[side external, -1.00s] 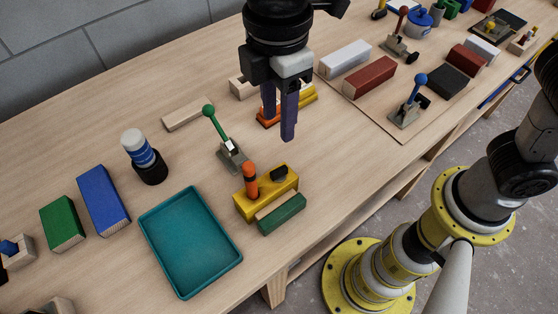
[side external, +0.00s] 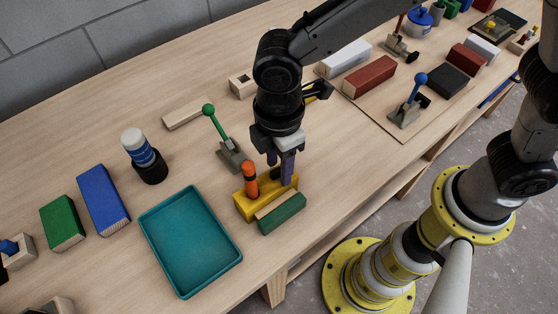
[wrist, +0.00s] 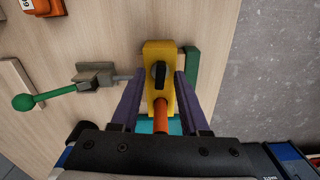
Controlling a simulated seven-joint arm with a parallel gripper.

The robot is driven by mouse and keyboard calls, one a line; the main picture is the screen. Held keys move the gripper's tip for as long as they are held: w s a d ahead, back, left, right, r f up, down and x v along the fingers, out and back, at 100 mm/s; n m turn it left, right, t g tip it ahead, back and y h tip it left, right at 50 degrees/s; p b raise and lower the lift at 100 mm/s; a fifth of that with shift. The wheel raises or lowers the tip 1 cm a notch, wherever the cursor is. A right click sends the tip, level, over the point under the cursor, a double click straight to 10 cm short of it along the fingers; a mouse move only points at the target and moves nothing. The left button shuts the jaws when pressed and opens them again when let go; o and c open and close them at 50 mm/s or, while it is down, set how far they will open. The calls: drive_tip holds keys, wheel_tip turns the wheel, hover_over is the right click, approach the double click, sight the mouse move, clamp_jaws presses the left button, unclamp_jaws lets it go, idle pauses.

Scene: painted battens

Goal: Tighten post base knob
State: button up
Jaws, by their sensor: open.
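The yellow post base (side external: 243,207) stands on the bench with an orange post (side external: 251,180) upright at its left end. In the wrist view the yellow base (wrist: 157,50) carries a black knob (wrist: 160,74), with the orange post (wrist: 160,118) nearer the camera. My gripper (side external: 280,170) is low over the knob end, fingers pointing down. In the wrist view its purple fingers (wrist: 159,82) are apart, one on each side of the knob, with gaps showing. The fingers hide the knob in the side view. I cannot tell whether the tips touch the base.
A green block (side external: 282,214) lies along the base's front side. A green-handled toggle clamp (side external: 229,155) stands close behind, beside my gripper. A teal tray (side external: 153,235) lies to the left, and a blue-and-white bottle (side external: 137,148) stands farther back. Bare bench lies between tray and clamp.

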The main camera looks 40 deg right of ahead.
clamp_jaws()
drive_tip(key=shift+m, duration=0.3)
idle(0.3)
drive_tip(key=m, duration=1.2)
idle(0.6)
unclamp_jaws()
